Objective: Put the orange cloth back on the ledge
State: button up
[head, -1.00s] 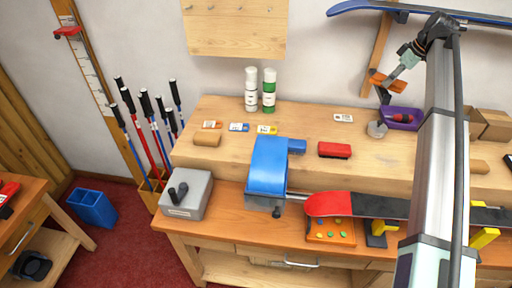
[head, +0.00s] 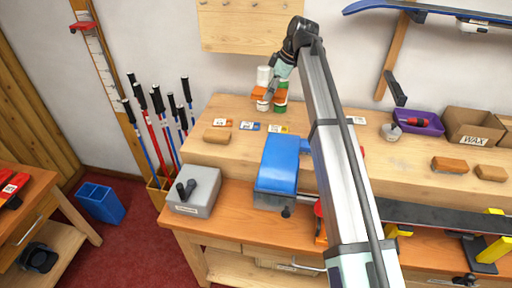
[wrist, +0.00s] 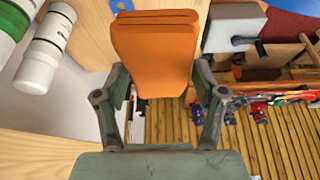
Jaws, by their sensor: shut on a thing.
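The orange cloth (wrist: 155,48) is a folded, pad-like piece between the fingers of my gripper (wrist: 158,82) in the wrist view. My gripper is shut on it. In the head view my gripper (head: 270,92) and the orange cloth (head: 260,94) are at the back left of the bench, in front of the two bottles. The ledge is the raised wooden level (head: 238,158) along the back of the bench. The cloth appears held above it; the exact gap cannot be told.
A white bottle (head: 264,74) and a green-and-white bottle (head: 281,84) stand close behind my gripper. Bare ledge shows left of the packets.

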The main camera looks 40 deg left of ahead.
aim_at(259, 94)
jog(key=shift+n, duration=0.3)
jog(key=s+a, duration=0.1)
jog(key=s, duration=0.1)
jog(key=s+a+f, duration=0.1)
jog(key=shift+s+a, duration=0.2)
jog(key=shift+s, duration=0.15)
notch_tip(259, 94, down, 14)
jog(key=p, duration=0.4)
jog(key=shift+f, duration=0.25)
jog(key=shift+f+p, duration=0.9)
jog(key=shift+f, duration=1.6)
jog(key=shift+f, duration=0.2)
jog(key=o, duration=1.1)
jog(key=shift+r, duration=0.2)
jog(key=b+v, duration=0.3)
jog(key=v, duration=0.9)
jog(key=shift+b, duration=0.3)
